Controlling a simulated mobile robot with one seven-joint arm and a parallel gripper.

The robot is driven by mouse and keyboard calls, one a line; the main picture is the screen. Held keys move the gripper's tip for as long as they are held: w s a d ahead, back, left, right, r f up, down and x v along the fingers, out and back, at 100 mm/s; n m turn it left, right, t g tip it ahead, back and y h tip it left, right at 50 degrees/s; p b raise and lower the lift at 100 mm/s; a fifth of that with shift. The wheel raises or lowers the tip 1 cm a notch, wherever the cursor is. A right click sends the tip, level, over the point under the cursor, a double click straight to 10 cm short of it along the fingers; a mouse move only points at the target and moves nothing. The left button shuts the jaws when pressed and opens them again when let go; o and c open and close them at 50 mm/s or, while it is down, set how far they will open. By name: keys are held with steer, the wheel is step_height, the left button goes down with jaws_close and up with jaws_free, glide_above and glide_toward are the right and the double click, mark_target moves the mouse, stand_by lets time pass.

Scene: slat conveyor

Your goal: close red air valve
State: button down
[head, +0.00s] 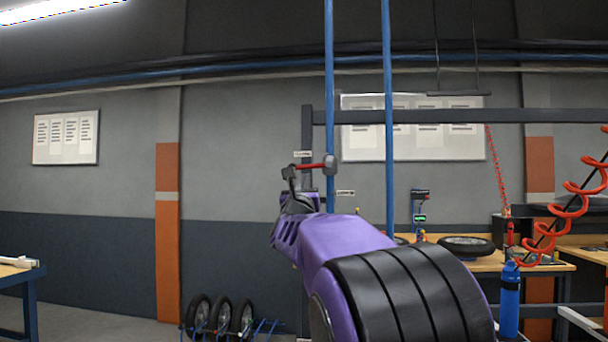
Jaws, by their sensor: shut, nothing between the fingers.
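The red air valve shows as a red lever (312,167) on a thin upright blue pipe (330,80). The lever lies roughly level and points left from a grey valve body on the pipe. My gripper (289,173) is shut and empty, at the left end of the lever. It overlaps or touches the lever's tip; I cannot tell which. My purple and black arm rises from the lower right and hides the pipe's lower part.
A second blue pipe (389,130) stands just right. A dark frame beam (460,116) crosses behind. At right are a bench with a tyre (466,245), a blue bottle (509,300) and a coiled red hose (570,205). Several wheels (220,314) stand on the floor.

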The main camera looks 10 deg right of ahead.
steer(key=shift+r, duration=0.3)
steer(key=shift+a+r+b, duration=0.2)
steer(key=shift+r+b, duration=0.3)
steer(key=shift+r, duration=0.2)
steer(key=shift+s+f, duration=0.1)
